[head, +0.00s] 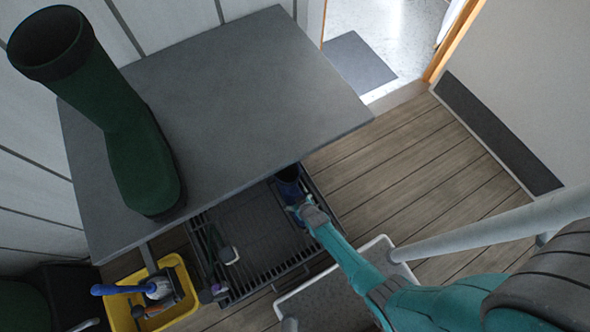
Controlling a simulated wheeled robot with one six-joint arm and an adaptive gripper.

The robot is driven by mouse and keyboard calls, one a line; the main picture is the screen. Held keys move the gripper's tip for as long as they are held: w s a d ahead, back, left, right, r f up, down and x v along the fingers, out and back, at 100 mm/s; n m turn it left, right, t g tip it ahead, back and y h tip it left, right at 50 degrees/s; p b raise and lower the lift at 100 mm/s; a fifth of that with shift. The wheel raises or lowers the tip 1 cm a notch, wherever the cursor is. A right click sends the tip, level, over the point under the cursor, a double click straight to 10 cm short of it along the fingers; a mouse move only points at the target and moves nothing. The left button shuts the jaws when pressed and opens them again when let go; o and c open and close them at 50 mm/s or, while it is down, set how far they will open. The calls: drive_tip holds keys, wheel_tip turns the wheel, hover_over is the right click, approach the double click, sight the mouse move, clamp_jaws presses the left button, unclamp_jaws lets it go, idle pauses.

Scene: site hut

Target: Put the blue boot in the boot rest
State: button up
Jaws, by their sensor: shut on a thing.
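The blue boot (289,186) is a dark blue shape at the front edge of the grey bench top, partly hidden by that edge and by my gripper. My gripper (297,208) is at the end of my teal arm and is shut on the blue boot. The boot is over the right part of a black slatted rack (254,279), which looks like the boot rest. I cannot tell whether the boot touches the rack. The far part of the rack is hidden under the bench.
A tall green boot (128,140) stands on the grey bench (245,85). A yellow bin (188,273) with a blue-handled brush (125,289) stands at lower left. A small green-and-grey item (226,252) lies on the rack. Wooden floor (400,165) is clear to the right, towards the doorway.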

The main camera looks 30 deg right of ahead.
drive_tip(key=shift+f, duration=0.15)
drive_tip(key=o, duration=1.5)
drive_tip(key=shift+f, duration=0.1)
drive_tip(key=v, duration=1.2)
